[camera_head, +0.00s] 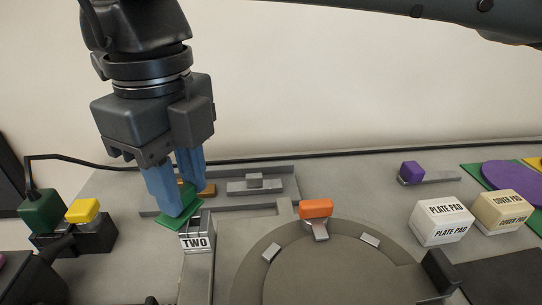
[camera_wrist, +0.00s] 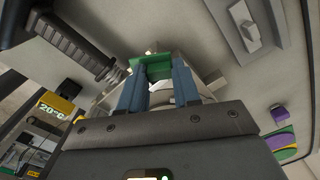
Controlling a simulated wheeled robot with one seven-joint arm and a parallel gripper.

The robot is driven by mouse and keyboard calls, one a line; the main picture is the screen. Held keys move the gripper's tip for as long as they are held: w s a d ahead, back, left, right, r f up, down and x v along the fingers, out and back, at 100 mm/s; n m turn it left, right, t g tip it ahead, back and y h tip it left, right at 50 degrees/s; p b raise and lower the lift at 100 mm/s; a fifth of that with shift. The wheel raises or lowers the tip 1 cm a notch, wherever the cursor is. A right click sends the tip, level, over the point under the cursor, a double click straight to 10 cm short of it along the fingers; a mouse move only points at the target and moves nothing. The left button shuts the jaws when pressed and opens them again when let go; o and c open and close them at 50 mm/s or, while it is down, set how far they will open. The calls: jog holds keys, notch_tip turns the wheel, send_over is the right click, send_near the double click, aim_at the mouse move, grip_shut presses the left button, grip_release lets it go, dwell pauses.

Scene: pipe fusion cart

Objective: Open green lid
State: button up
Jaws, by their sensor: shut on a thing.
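The green lid (camera_head: 176,219) is a flat green piece at the left of the cart in the head view, just above the grey box marked TWO (camera_head: 197,241). It looks tilted, and I cannot tell whether it still touches the box. My gripper (camera_head: 182,200) comes down from above with its blue fingers shut on the green lid. In the wrist view, the green lid (camera_wrist: 151,67) sits between the blue fingertips (camera_wrist: 155,85). The fingers hide part of the lid in the head view.
A green block (camera_head: 42,212) and a yellow block (camera_head: 82,210) stand at the left. An orange knob (camera_head: 316,208) sits on the round grey fixture (camera_head: 262,262). White PLATE PAD (camera_head: 443,221) and beige COVER PAD (camera_head: 505,212) boxes stand at the right, near a purple knob (camera_head: 411,171).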

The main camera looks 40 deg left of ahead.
jog(key=n, duration=0.3)
jog(key=a+n, duration=0.1)
jog(key=n, duration=0.1)
jog(key=shift+s+n+b, duration=0.3)
jog(key=shift+s+b, duration=0.05)
dwell(0.4)
jog(key=o, duration=1.1)
jog(key=shift+c, duration=0.2)
jog(key=shift+r, duration=0.1)
notch_tip(320, 180, up, 8)
jog(key=shift+f, duration=0.2)
